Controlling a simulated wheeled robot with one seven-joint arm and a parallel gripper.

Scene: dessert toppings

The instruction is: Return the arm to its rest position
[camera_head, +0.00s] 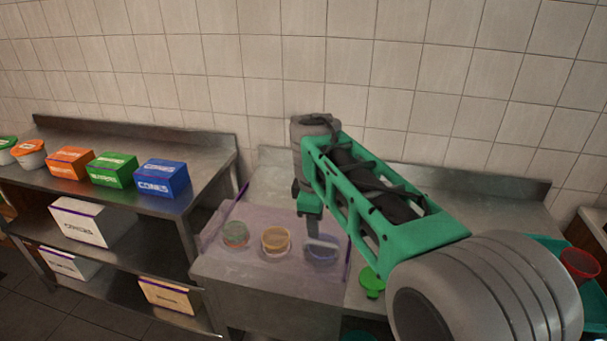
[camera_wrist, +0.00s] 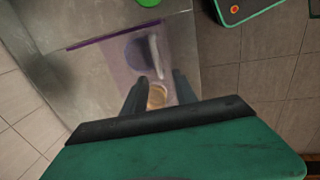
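My arm reaches over the steel counter, and my gripper (camera_head: 308,225) points down above the translucent purple tray. In the wrist view its two dark fingers (camera_wrist: 158,78) stand apart. The tan-topped tub (camera_head: 275,240) shows between and beyond them in the wrist view (camera_wrist: 156,97), and nothing is visibly clamped. A purple-blue tub (camera_head: 322,254) is just right of the gripper, with a pale strip-like item at it. A green-topped tub (camera_head: 235,234) is on the left. The exact fingertip height is hard to tell.
A green funnel-like item (camera_head: 371,281) stands to the right of the tray (camera_head: 215,222). Blue (camera_head: 161,178), green (camera_head: 112,170) and orange (camera_head: 70,162) boxes line the left shelf. A red cup (camera_head: 579,262) is at the far right. A tiled wall closes the back.

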